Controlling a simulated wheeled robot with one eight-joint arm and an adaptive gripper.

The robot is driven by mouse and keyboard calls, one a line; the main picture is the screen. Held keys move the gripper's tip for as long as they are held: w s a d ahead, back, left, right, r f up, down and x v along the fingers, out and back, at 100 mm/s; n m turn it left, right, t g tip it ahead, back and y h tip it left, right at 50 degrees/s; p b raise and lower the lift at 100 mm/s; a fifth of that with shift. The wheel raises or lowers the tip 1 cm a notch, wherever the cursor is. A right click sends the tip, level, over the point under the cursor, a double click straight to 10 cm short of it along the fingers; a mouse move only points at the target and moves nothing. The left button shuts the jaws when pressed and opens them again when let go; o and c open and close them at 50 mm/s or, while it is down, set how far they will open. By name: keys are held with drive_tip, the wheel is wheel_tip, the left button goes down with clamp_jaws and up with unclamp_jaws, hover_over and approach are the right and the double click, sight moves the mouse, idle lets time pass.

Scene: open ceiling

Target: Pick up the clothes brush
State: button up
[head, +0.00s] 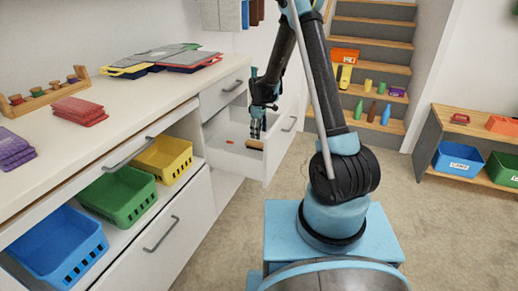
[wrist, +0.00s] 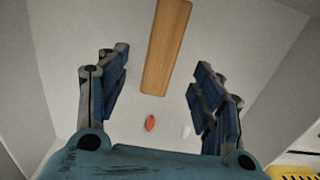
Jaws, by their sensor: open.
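The clothes brush, seen as a long flat wooden piece (wrist: 166,45), lies in the open drawer. In the head view its tan end (head: 254,145) shows near the drawer's front wall. My gripper (head: 257,132) points down into the drawer, just above the brush. In the wrist view my gripper (wrist: 160,78) is open, with one finger on each side of the brush's near part and nothing held. The brush's underside is hidden, and I cannot tell the exact height gap.
The drawer (head: 275,160) has walls close around my gripper. A small red item (wrist: 150,123) and a small white item (wrist: 187,131) lie on its floor. The counter (head: 105,105) is at left, above a yellow bin (head: 163,160). Open floor lies to the right.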

sight(258, 144)
drive_tip(key=shift+s+a+f, duration=0.1)
drive_tip(key=shift+f, duration=1.6)
drive_tip(key=shift+a+f, duration=0.1)
drive_tip(key=shift+f, duration=1.6)
drive_tip(key=shift+c, duration=0.6)
drive_tip(key=c, duration=1.2)
drive_tip(key=shift+r, duration=5.05)
